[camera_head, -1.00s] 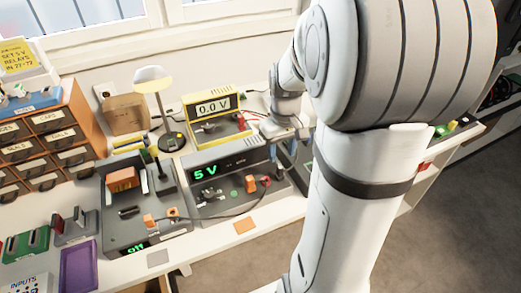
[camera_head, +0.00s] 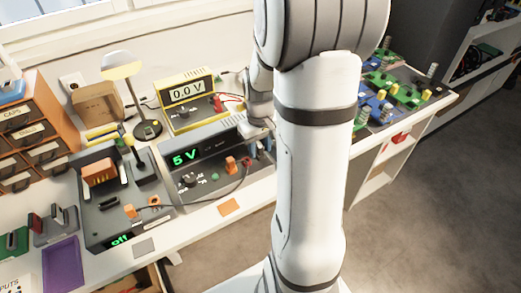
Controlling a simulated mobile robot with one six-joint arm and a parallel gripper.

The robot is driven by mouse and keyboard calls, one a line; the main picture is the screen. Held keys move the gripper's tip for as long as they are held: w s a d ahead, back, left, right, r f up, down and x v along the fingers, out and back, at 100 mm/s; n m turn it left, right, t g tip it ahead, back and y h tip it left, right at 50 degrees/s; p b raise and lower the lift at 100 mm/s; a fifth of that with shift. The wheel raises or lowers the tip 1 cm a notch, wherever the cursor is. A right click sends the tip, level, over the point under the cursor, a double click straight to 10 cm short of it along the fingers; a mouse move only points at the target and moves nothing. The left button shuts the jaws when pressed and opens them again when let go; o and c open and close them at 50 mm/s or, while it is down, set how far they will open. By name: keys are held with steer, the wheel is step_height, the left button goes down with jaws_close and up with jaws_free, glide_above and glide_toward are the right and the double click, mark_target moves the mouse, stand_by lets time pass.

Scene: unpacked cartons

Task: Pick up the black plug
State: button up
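I cannot pick out a black plug for certain. A dark cable (camera_head: 205,202) runs from an orange plug (camera_head: 130,211) on the left grey unit to the front of the grey power supply (camera_head: 212,183), which reads "5 V". Another orange plug (camera_head: 230,165) and a red part sit at the supply's right front. The yellow meter (camera_head: 186,92) behind reads "0.0 V", with red parts at its right. My gripper (camera_head: 264,148) is at the supply's right rear, pointing down. My arm hides part of it, and I cannot see its opening or anything between its fingers.
A desk lamp (camera_head: 122,68) stands left of the meter. An orange drawer cabinet (camera_head: 62,115) and a purple tray (camera_head: 61,262) are at the left. Green and blue boards (camera_head: 405,92) lie on the bench right of my arm. My arm hides the bench middle.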

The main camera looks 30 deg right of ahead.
mark_target(260, 146)
jaws_close()
stand_by(0.4)
step_height(260, 146, up, 10)
steer(key=shift+r+p, duration=0.1)
steer(key=shift+p, duration=0.45)
